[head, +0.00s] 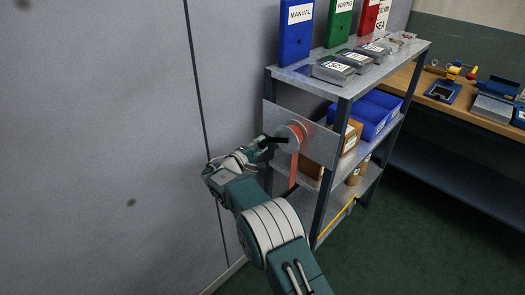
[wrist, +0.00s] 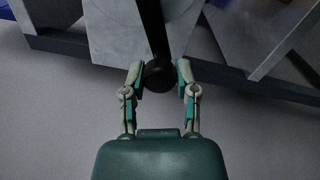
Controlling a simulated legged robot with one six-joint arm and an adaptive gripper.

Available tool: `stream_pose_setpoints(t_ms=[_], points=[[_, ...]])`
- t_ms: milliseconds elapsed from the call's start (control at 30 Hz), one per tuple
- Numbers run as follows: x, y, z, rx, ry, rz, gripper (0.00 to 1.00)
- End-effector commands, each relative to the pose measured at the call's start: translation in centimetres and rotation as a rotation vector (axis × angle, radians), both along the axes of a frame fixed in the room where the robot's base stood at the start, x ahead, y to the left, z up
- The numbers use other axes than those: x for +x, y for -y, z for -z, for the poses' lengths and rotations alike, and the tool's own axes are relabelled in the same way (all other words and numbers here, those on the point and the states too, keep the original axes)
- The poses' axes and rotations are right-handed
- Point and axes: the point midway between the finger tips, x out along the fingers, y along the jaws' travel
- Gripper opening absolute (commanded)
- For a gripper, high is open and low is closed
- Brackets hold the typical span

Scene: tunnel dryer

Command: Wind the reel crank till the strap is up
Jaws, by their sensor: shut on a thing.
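The reel (head: 296,131), grey with an orange rim, is mounted on a metal plate (head: 322,141) at the end of the shelf unit. An orange strap (head: 293,172) hangs straight down from it; its lower end is hard to make out behind my arm. The dark crank (head: 279,140) points left from the reel's hub in the head view. In the wrist view the black crank arm (wrist: 152,30) runs up from a round black knob (wrist: 158,77). My gripper (head: 264,146) is shut on this knob, with one finger on each side in the wrist view (wrist: 158,84).
The shelf unit (head: 349,88) holds binders, grey boxes, blue bins and cardboard boxes. A grey wall (head: 100,140) stands close on the left. A wooden bench (head: 425,96) with tools is at the right. The green floor (head: 400,240) in front is clear.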

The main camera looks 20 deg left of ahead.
Motion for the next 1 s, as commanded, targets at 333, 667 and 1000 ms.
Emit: stream_pose_setpoints(t_ms=[333, 667, 1000], points=[[0.4, -0.4, -2.4, 0.305, 0.126, 0.003, 0.0], [0.4, -0.3, -4.7, 0.584, 0.243, 0.005, 0.0], [0.2, 0.3, -6.3, 0.789, 0.328, 0.007, 0.0]])
